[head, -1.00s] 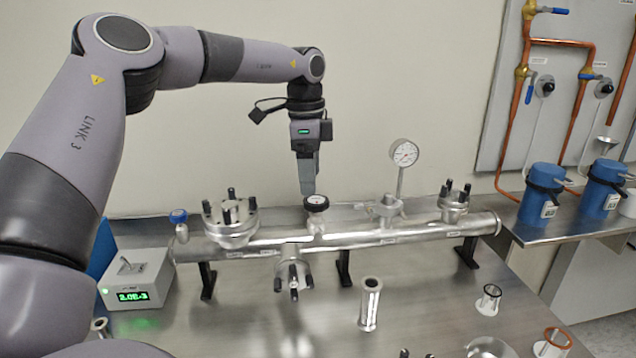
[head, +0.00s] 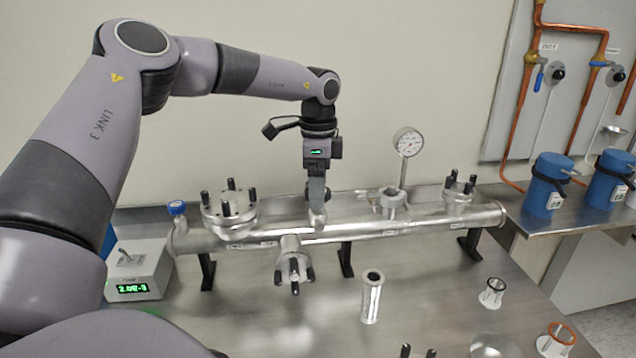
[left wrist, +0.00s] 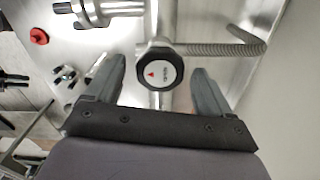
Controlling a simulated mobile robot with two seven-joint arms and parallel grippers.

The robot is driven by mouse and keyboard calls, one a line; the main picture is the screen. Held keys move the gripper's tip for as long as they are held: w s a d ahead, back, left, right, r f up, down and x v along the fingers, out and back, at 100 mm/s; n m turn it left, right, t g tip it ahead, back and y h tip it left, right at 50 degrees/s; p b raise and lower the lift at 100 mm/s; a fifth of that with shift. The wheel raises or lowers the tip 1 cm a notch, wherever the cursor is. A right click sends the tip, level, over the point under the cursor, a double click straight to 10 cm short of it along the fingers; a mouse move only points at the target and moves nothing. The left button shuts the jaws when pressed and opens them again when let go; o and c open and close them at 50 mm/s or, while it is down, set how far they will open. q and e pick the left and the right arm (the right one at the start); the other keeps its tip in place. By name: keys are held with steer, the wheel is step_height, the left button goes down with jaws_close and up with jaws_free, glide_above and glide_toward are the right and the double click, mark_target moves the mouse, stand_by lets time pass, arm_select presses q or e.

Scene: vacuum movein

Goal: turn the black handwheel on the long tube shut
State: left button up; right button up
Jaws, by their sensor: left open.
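The long steel tube (head: 370,236) lies across the bench on black supports. The black handwheel (left wrist: 160,68) has a white cap with a red mark and shows clearly in the left wrist view. In the head view it is mostly hidden by my left gripper (head: 317,208), which points down at its place on the tube. In the left wrist view, the open fingers of my left gripper (left wrist: 157,72) stand on either side of the handwheel, with a gap visible at each side. My right gripper is not in view.
A flange with black knobs (head: 230,208) stands left of the handwheel, and a dial gauge (head: 408,143) rises to its right. A lower flanged port (head: 294,268) faces forward. A display box (head: 138,273) sits at left. A short tube (head: 371,298) stands in front.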

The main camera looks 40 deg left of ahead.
arm_select(q)
steer(key=c, duration=1.1)
steer(key=shift+o, duration=0.2)
